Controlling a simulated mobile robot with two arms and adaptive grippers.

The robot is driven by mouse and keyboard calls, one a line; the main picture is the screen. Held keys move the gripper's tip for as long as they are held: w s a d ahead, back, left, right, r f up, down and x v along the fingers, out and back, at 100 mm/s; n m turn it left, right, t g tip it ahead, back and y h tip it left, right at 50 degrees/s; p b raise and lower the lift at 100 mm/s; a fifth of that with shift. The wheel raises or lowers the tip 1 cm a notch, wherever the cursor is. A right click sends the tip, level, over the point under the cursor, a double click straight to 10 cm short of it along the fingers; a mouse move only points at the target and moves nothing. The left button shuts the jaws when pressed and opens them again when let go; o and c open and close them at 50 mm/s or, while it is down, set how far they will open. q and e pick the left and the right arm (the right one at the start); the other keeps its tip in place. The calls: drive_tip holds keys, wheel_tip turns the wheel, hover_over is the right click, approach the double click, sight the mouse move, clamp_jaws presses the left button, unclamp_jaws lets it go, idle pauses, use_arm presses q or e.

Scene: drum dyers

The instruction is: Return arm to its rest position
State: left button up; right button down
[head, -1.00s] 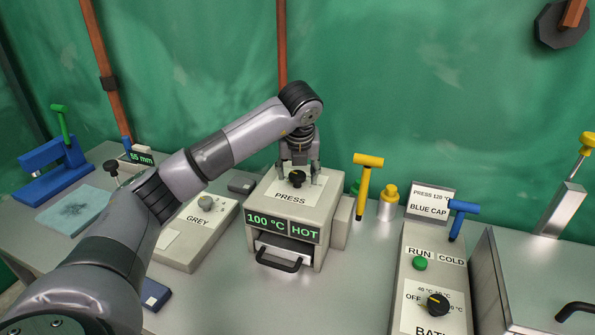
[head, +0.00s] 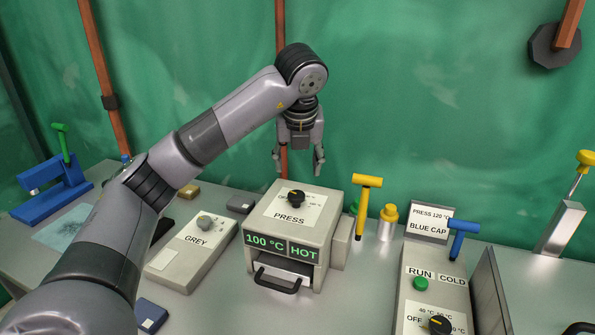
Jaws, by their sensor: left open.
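My left gripper (head: 298,160) is open and empty, pointing down. It hangs above the press (head: 336,222), clear of its black knob (head: 296,196). My left arm reaches in from the lower left and bends down at the elbow above the press. The press displays read 100 °C and HOT. Its front slot is open above a black handle (head: 277,280). My right gripper is not in the view.
The GREY box (head: 180,268) stands left of the press. A yellow-handled tool (head: 364,205), a yellow-capped bottle (head: 387,222) and the bath unit (head: 432,285) stand to the right. A blue clamp device (head: 50,200) is at the far left. Air above the table is clear.

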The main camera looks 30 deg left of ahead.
use_arm(q)
drive_tip(key=shift+s+r, duration=0.1)
drive_tip(key=shift+r, duration=0.1)
drive_tip(key=shift+r, duration=0.1)
idle(0.4)
